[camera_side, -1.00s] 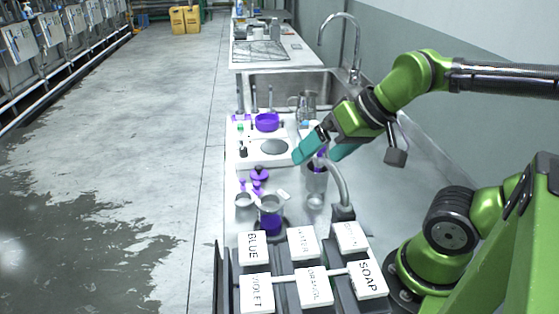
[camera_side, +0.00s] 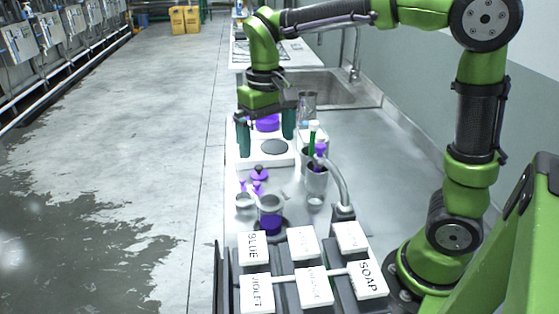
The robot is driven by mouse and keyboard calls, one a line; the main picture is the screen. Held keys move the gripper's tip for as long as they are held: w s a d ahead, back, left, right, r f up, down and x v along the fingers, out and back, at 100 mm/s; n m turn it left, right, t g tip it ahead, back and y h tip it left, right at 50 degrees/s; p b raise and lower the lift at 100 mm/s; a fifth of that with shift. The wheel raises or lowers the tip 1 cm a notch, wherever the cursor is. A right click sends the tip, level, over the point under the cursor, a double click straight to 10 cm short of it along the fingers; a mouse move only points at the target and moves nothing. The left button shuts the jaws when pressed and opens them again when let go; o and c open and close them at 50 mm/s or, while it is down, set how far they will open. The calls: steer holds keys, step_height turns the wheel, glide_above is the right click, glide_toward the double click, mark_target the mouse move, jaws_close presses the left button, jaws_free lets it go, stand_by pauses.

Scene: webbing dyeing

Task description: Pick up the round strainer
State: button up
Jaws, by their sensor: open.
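My gripper (camera_side: 266,146) points down with its two teal fingers wide apart and nothing between them that I can tell is held. In the picture its fingers stand either side of a purple pot (camera_side: 267,125), near the white plate with a grey disc; I cannot tell the height. A small round metal piece (camera_side: 244,201), perhaps the round strainer, lies nearer the camera on the left of the counter. It is too small to be sure. My gripper is well behind it and apart from it.
A clear beaker of purple liquid (camera_side: 270,218) stands beside the small metal piece. A purple lid-like item (camera_side: 259,173) lies behind. A metal cup (camera_side: 316,185) holds upright tools next to a curved tap. Labelled blocks (camera_side: 314,286) fill the front.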

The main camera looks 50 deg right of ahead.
glide_above(270, 198)
step_height(270, 198, down, 10)
steer(key=shift+w+r, duration=0.1)
steer(key=f, duration=0.5)
steer(key=shift+s+f, duration=0.15)
steer(key=shift+s, duration=0.05)
steer(key=c, duration=1)
steer(key=shift+r, duration=0.55)
step_height(270, 198, up, 8)
steer(key=w+d+m, duration=0.3)
steer(key=d+m, duration=0.3)
steer(key=d, duration=0.5)
step_height(270, 198, down, 16)
steer(key=shift+w+a+f, duration=0.1)
steer(key=shift+w+a, duration=0.05)
